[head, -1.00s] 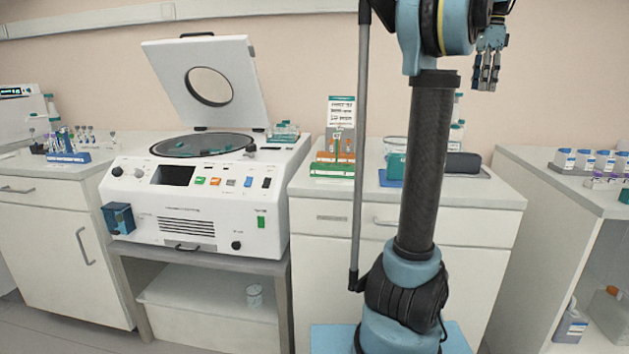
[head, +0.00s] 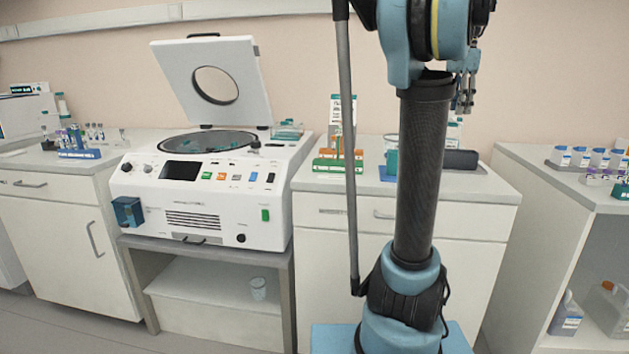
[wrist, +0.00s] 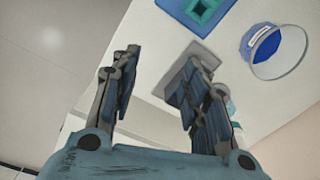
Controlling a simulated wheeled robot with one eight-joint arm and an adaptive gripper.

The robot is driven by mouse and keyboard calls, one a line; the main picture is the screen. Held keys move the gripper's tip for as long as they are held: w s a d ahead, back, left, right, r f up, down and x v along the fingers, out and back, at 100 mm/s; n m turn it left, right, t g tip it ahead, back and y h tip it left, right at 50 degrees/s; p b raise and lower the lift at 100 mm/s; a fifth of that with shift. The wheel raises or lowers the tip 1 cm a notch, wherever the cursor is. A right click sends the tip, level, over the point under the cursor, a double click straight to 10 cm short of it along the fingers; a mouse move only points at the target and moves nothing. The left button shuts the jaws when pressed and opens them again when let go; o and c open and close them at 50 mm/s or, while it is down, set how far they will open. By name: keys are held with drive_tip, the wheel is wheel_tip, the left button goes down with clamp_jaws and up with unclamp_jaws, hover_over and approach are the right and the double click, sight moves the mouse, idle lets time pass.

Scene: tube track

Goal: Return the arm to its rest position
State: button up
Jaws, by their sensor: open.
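My gripper (head: 466,92) hangs in the air at the upper right of the head view, partly hidden behind my own arm. In the wrist view my gripper (wrist: 155,90) shows its two fingers spread apart with nothing between them. The fingers are above the edge of a white counter (wrist: 140,40) and apart from the things on it. In the head view my arm stands upright in front of the middle counter (head: 330,185).
A centrifuge (head: 200,190) with its lid raised stands at left. On the middle counter are an orange and green rack (head: 338,158) and a dark case (head: 462,160). A blue rack (head: 78,153) stands far left. Bottles (head: 590,156) stand on the right counter.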

drive_tip(key=s+a+f+n, duration=0.4)
drive_tip(key=a+f, duration=0.3)
drive_tip(key=f, duration=0.1)
drive_tip(key=s+a+f+n, duration=0.3)
drive_tip(key=s+a+f, duration=0.1)
drive_tip(key=a+f, duration=0.35)
drive_tip(key=s+a+f+n, duration=0.2)
drive_tip(key=s+f+n, duration=0.1)
drive_tip(key=f, duration=0.4)
drive_tip(key=s+a+f+n+t, duration=0.1)
drive_tip(key=s+a+f+n, duration=0.2)
drive_tip(key=s+f, duration=0.2)
drive_tip(key=s+a+f+n, duration=0.2)
drive_tip(key=s+a+f, duration=0.1)
drive_tip(key=f, duration=0.8)
drive_tip(key=shift+s+n+t, duration=0.4)
drive_tip(key=shift+s, duration=0.5)
drive_tip(key=shift+a, duration=0.1)
drive_tip(key=shift+w+f, duration=0.2)
drive_tip(key=shift+w, duration=0.25)
